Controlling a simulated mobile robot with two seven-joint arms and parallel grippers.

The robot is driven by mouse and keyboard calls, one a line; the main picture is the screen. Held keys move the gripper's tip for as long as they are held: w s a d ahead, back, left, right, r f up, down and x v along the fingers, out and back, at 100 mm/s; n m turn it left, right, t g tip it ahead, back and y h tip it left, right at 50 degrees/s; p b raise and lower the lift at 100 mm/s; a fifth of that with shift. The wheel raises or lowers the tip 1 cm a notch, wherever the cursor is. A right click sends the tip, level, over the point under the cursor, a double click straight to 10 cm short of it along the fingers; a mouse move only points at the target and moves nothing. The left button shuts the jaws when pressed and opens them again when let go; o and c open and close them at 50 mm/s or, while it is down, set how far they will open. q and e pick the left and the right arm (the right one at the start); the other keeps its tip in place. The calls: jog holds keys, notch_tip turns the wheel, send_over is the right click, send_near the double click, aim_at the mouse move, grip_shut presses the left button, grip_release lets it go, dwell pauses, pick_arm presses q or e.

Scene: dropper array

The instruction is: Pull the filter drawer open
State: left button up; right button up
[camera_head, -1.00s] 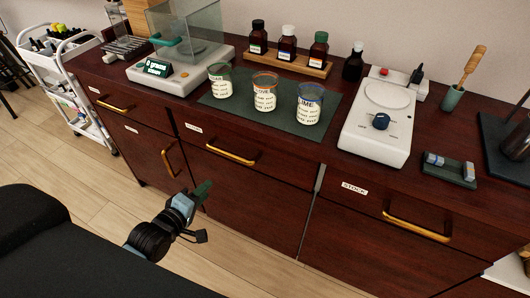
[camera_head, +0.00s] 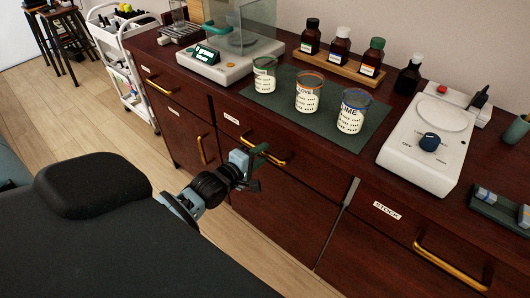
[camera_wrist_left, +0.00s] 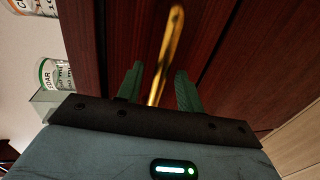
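The middle drawer (camera_head: 300,168) is closed. Its small white label (camera_head: 231,118) is too small to read, so I cannot confirm it is the filter drawer. Its brass bar handle (camera_head: 280,161) is partly hidden by my left gripper (camera_head: 257,161) in the head view. In the left wrist view, the handle (camera_wrist_left: 166,55) runs lengthwise between the two green fingers of the left gripper (camera_wrist_left: 158,88). The fingers are open, with a gap visible at least on the right side; contact is unclear. My right gripper is not in view.
The left drawer handle (camera_head: 161,87) and the STOCK drawer handle (camera_head: 449,268) flank it. Above stand labelled cups (camera_head: 307,95) on a green mat (camera_head: 335,132), a scale (camera_head: 215,68) and a white stirrer plate (camera_head: 425,145). A white cart (camera_head: 110,45) stands left.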

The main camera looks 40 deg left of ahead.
pick_arm(q)
jog(key=shift+x, duration=1.15)
jog(key=shift+c, duration=0.4)
grip_shut()
